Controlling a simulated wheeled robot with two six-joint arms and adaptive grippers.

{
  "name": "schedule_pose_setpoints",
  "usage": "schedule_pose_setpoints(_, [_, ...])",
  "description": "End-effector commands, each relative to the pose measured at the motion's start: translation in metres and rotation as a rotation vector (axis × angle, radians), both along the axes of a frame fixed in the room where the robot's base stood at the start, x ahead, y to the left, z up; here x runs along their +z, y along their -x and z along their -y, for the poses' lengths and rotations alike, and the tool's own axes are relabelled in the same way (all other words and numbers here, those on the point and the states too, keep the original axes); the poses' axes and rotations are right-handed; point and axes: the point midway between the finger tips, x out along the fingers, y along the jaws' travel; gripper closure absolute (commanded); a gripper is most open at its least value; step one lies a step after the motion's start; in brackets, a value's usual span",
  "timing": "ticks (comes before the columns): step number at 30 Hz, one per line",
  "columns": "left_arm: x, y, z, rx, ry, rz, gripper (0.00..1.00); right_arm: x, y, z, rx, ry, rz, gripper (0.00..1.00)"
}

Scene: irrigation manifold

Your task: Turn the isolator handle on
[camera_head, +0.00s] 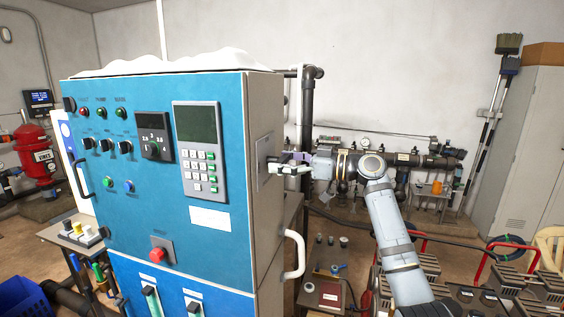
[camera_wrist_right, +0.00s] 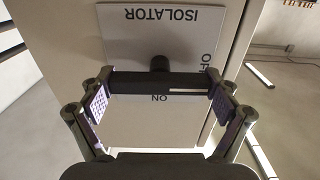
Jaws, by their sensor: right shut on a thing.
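The isolator handle (camera_wrist_right: 140,83) is a black bar with a white line on its right half, on a pale plate (camera_wrist_right: 125,35) marked ISOLATOR. The lettering appears upside down in the right wrist view. The bar lies level there, its white line pointing toward the OFF side; ON reads below it. In the head view the plate (camera_head: 264,150) is on the blue cabinet's right side. My right gripper (camera_head: 288,164) is at the plate, shut on the handle, with one finger at each end of the bar. My left gripper is not in view.
The blue cabinet (camera_head: 140,225) has buttons, a keypad and a red knob on its front. A white loop handle (camera_head: 296,254) sticks out below the plate. Pipework (camera_head: 390,157) runs along the wall behind my right arm. Crates and red rails stand at lower right.

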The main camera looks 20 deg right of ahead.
Motion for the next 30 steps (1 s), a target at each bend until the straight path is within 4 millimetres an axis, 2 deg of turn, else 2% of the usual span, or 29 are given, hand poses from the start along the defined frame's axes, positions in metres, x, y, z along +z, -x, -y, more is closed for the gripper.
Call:
schedule_pose_setpoints(11, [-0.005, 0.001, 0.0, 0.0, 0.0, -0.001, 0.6, 0.001, 0.0, 0.0, -0.001, -0.054, -0.077, 0.43])
schedule_pose_setpoints(30, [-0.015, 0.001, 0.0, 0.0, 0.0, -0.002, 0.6, 0.002, -0.001, 0.001, -0.002, -0.377, -0.55, 0.43])
